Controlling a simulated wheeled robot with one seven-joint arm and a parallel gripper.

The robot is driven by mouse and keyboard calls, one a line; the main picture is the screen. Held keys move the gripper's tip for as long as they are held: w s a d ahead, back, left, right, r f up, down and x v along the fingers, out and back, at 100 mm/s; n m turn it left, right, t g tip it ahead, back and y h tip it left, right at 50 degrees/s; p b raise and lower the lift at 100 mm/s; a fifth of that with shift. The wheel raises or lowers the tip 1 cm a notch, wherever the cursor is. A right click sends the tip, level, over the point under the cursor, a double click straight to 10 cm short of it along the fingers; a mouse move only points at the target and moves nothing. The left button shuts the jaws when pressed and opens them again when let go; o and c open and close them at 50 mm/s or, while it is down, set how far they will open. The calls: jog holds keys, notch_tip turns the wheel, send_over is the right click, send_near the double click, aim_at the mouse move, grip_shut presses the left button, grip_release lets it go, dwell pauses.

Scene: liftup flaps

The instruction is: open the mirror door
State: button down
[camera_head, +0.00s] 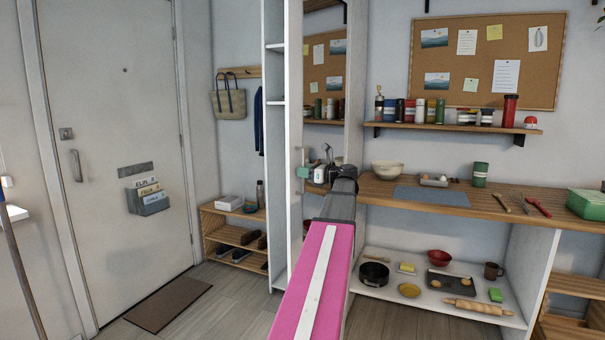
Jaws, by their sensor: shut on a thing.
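The mirror door (325,75) belongs to a tall white cabinet (274,130) left of the wooden counter. Its glass reflects the corkboard and the bottle shelf. The door stands partly open: its white edge faces me, and cabinet shelves show to its left. Most of the handle is hidden by the fingers. My pink and grey arm reaches up from the bottom middle and covers the lower part of the door.
The counter (455,197) on the right holds a bowl (387,169), a grey mat and tools. A low shelf (435,300) with dishes stands below. A shoe rack (230,232) stands left of the cabinet. The floor (225,300) before the cabinet looks clear.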

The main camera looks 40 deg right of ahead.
jog(key=v, duration=1.2)
jog(key=shift+s+d, duration=0.2)
jog(key=shift+d, duration=0.2)
jog(key=c, duration=1.2)
grip_release()
jog(key=v, duration=1)
jog(key=shift+s+d+r, duration=0.1)
jog(key=shift+s+d, duration=0.05)
jog(key=shift+s, duration=0.2)
